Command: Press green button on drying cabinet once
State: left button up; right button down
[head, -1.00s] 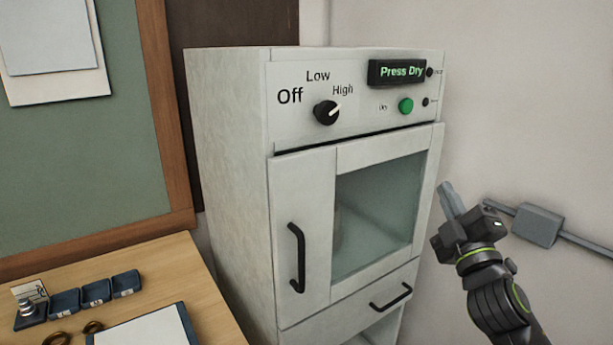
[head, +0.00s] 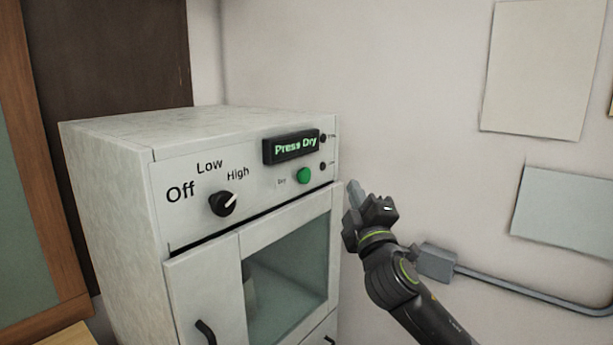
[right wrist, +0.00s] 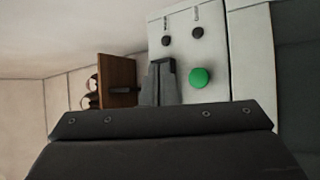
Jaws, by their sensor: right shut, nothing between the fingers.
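The drying cabinet (head: 110,190) is white and stands at the left of the head view. Its green button (head: 304,176) sits on the upper front panel, below a display (head: 291,147) reading "Press Dry". The dark knob (head: 222,203) has its white mark pointing toward "High". My right gripper (head: 353,190) is shut and empty, to the right of the button and slightly lower, apart from it. In the right wrist view the green button (right wrist: 201,78) lies to the right of the shut fingers (right wrist: 160,80). My left gripper is not in view.
Two small dark round parts (head: 323,152) are at the panel's right edge. The cabinet's glass door (head: 290,270) is closed. A grey wall box with a conduit (head: 437,263) is behind my right arm. Sheets (head: 540,65) hang on the wall. The space before the panel is free.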

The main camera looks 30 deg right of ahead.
aim_at(303, 175)
jog(key=w+a+b, duration=0.1)
jog(key=w+a, duration=0.2)
jog(key=w, duration=0.5)
jog(key=shift+a, duration=0.2)
jog(key=shift+w, duration=0.1)
dwell(1.8)
jog(key=shift+w+a, duration=0.2)
jog(key=shift+w, duration=0.1)
jog(key=shift+w+a+b, duration=0.15)
jog(key=shift+w+b, duration=0.15)
jog(key=shift+w, duration=0.15)
dwell(0.7)
jog(key=shift+s, duration=0.15)
jog(key=shift+s+d+p, duration=0.35)
jog(key=shift+s, duration=0.35)
